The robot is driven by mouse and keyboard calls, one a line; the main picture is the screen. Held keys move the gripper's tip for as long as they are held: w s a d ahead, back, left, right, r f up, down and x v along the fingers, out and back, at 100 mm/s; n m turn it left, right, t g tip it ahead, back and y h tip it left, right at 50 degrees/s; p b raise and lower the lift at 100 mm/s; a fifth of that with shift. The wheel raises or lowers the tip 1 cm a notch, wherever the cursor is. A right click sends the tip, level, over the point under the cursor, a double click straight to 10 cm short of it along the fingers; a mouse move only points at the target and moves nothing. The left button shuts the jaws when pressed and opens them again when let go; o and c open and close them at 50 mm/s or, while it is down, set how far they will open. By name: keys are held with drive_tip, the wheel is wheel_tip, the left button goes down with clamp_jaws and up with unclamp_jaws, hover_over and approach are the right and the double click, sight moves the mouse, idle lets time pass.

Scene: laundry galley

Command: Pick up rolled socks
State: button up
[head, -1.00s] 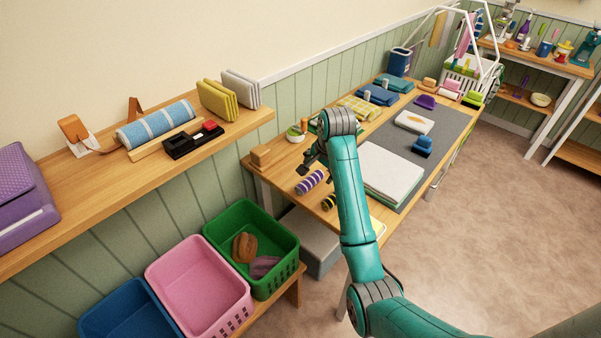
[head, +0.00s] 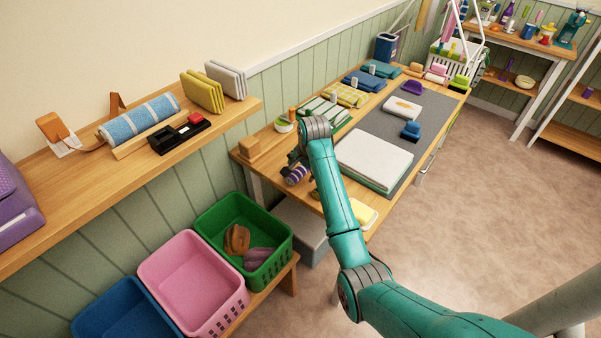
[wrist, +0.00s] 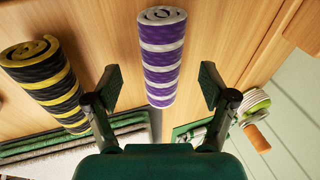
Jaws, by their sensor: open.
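A purple and white striped sock roll (wrist: 162,58) lies on the wooden table, between my open fingers in the wrist view and a little beyond their tips. In the head view the same roll (head: 296,175) shows near the table's left end, partly covered by my gripper. A yellow and black striped roll (wrist: 47,83) lies to its left in the wrist view. It is mostly hidden behind my arm in the head view. My gripper (wrist: 160,88) is open and empty above the table; in the head view it is the dark shape (head: 296,160) by the purple roll.
A wooden block (head: 249,149) and a small bowl (head: 284,124) stand near the table's back edge. Folded white cloth (head: 374,160) lies on the grey mat. Green (head: 205,219), pink (head: 150,272) and blue baskets stand below left. A shelf (head: 120,170) juts from the wall.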

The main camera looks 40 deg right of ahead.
sight(301, 168)
drive_tip(key=shift+w+f, duration=0.15)
drive_tip(key=shift+f, duration=0.25)
drive_tip(key=c, duration=1.2)
drive_tip(key=shift+c, duration=0.2)
wheel_tip(301, 168, up, 10)
drive_tip(key=shift+r, duration=0.1)
